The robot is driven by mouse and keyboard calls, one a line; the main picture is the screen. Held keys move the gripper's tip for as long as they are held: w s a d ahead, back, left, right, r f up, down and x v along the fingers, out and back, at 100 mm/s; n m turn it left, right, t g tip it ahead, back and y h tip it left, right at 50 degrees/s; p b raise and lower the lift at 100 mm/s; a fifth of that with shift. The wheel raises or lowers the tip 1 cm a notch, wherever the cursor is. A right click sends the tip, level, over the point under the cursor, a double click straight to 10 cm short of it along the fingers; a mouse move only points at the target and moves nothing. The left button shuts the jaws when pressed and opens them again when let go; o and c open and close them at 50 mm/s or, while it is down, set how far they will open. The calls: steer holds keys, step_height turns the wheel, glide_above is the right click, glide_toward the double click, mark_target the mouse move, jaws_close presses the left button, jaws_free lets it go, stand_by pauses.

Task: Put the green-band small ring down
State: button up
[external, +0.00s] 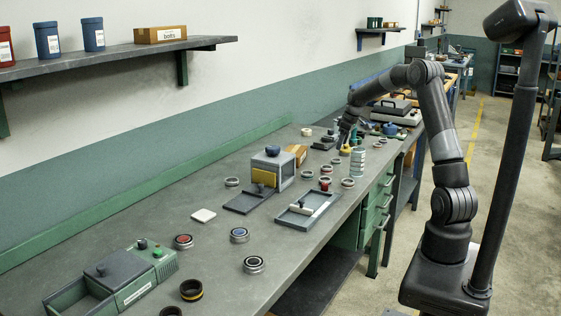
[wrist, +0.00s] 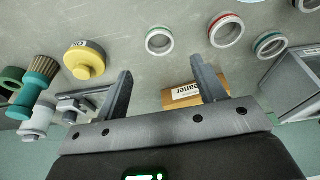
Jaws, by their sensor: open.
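The green-band small ring (wrist: 159,40) lies flat on the grey bench in the wrist view, a pale metal ring with a thin green band. My gripper (wrist: 162,68) is open and empty, its two fingers apart. The ring lies just beyond the fingertips, roughly in line with the gap, and neither finger appears to touch it. In the external view my gripper (external: 343,139) hangs low over the far part of the bench. I cannot tell there which small ring is the green-band one.
A yellow round piece (wrist: 85,60) and a teal brush (wrist: 36,78) are on the left. A cardboard cleaner box (wrist: 185,96) and a grey box (wrist: 294,80) stand close by.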

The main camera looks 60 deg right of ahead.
steer(key=s+a+r+h, duration=0.1)
steer(key=s+a+r, duration=0.3)
steer(key=a+r, duration=0.5)
steer(key=s+a+r, duration=0.4)
steer(key=a+r, duration=0.2)
steer(key=a, duration=0.7)
steer(key=s+a+f+t, duration=0.1)
steer(key=s+a, duration=0.7)
steer(key=s, duration=0.2)
steer(key=s+a+f+m+t, duration=0.1)
steer(key=s+a, duration=0.6)
steer(key=s, duration=0.3)
steer(key=shift+s+a+f+y, duration=0.15)
steer(key=shift+s+a+y, duration=0.2)
steer(key=shift+y, duration=0.05)
stand_by(3.4)
